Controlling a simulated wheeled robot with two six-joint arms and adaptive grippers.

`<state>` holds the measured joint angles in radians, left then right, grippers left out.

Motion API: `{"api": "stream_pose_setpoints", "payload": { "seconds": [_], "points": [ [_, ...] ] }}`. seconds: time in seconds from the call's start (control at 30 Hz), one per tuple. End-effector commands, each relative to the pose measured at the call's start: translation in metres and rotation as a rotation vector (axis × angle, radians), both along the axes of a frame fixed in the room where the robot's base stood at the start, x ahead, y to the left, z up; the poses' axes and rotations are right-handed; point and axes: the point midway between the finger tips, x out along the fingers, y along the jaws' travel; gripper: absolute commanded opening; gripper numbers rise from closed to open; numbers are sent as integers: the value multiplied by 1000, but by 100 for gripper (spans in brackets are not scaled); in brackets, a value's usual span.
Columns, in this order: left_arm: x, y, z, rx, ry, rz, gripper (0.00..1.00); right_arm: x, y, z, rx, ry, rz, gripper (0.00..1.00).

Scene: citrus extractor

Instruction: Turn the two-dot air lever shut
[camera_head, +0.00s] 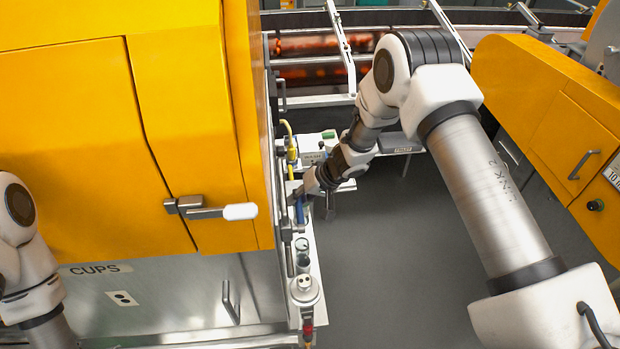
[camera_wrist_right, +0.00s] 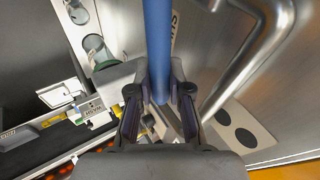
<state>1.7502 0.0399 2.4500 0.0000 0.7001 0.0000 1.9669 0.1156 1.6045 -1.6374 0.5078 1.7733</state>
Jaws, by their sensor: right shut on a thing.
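The air lever is a blue bar (camera_wrist_right: 157,45) running up from between my right gripper's fingers (camera_wrist_right: 158,90) in the right wrist view. The fingers are closed on it, one on each side. In the head view, my right gripper (camera_head: 304,193) is at the narrow side of the yellow machine, with a bit of the blue lever (camera_head: 299,212) showing below it. A plate with two dark dots (camera_wrist_right: 236,129) is beside the lever in the wrist view, partly behind a metal handle. Part of a lettered label (camera_wrist_right: 176,30) shows behind the lever. My left gripper is out of view.
A bent metal handle (camera_wrist_right: 250,58) runs close beside my right gripper. A yellow cabinet (camera_head: 95,130) with a white-tipped latch (camera_head: 238,211) fills the left. A pale ledge (camera_head: 315,262) carries a round fitting (camera_head: 304,290). Open grey floor (camera_head: 400,260) lies to the right.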

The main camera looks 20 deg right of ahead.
Motion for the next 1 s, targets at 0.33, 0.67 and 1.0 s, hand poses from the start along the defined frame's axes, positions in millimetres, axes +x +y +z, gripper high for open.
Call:
{"api": "stream_pose_setpoints", "payload": {
  "seconds": [0.33, 0.67, 1.0],
  "points": [
    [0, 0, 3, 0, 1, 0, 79, 0, 1, -19, 49, 200, -1, 0],
    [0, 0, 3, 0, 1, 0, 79, -1, 1, -23, 65, 262, -3, 0],
    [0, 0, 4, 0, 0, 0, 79, -2, 1, -23, 66, 265, -2, 21]
  ]
}}
